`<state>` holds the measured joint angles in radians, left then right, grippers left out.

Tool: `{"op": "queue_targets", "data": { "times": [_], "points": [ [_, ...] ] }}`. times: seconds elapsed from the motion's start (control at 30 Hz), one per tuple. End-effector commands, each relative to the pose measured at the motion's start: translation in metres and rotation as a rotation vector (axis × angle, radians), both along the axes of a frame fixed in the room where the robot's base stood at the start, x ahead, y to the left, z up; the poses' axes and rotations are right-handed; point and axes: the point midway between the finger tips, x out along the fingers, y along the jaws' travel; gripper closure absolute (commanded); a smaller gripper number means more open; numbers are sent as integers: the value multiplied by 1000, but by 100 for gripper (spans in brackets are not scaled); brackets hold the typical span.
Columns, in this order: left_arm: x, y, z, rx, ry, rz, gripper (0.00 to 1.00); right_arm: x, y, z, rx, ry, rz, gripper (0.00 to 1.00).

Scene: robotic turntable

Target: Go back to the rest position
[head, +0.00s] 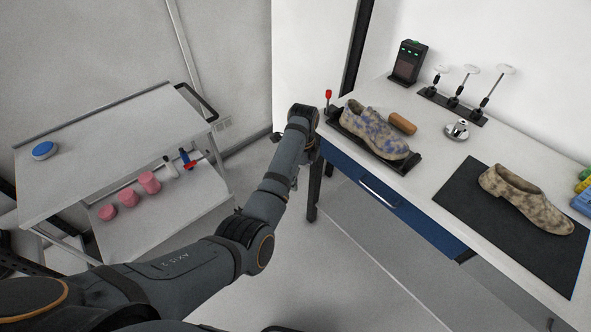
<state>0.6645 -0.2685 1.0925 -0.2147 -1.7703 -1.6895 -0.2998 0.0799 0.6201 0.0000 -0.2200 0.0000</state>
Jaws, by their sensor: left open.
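My left arm reaches from the bottom left up to the near left corner of the workbench. My left gripper (311,150) is at its end, beside the bench edge and left of the nearer-left shoe. It is small and partly hidden by the wrist, and I see nothing held in it. A mottled beige and blue shoe (372,130) rests on a black holder (400,166) on the bench, apart from the gripper. A second mottled shoe (527,199) lies on a black mat (467,197). My right gripper is out of view.
The white bench (437,132) has a blue drawer (385,200), a brown block (403,123), a black device (408,62) and a rack of rods (452,105). A cart (100,145) at left carries a blue disc (45,150) and pink pieces (150,182). Floor between is clear.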

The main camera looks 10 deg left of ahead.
Motion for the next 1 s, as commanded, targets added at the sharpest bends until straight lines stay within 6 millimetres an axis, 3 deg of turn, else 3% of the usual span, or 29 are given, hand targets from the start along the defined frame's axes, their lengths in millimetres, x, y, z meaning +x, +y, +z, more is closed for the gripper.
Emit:
{"op": "queue_targets", "data": {
  "times": [0.27, 0.37, 0.47, 0.5, 0.57, 0.7, 0.77, 0.9, 1.0],
  "points": [
    [-2, 2, -8, 1, 3, 17, 1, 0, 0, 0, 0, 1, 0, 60],
    [-13, 10, -50, 0, 6, 113, 1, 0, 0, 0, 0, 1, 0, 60],
    [-40, 25, -123, -1, 4, 304, 1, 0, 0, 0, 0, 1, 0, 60],
    [-56, 32, -156, -4, -1, 394, 1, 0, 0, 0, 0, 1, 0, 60],
    [-83, 43, -202, -6, -7, 530, 1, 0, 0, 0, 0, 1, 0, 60],
    [-162, 73, -295, -9, -23, 847, 1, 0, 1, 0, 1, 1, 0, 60],
    [-202, 88, -329, -9, -32, 982, 1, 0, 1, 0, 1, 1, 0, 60],
    [-306, 124, -390, -9, -58, 1290, 1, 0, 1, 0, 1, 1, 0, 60],
    [-377, 148, -415, -12, -82, 1486, 1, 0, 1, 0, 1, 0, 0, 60]
  ]
}}
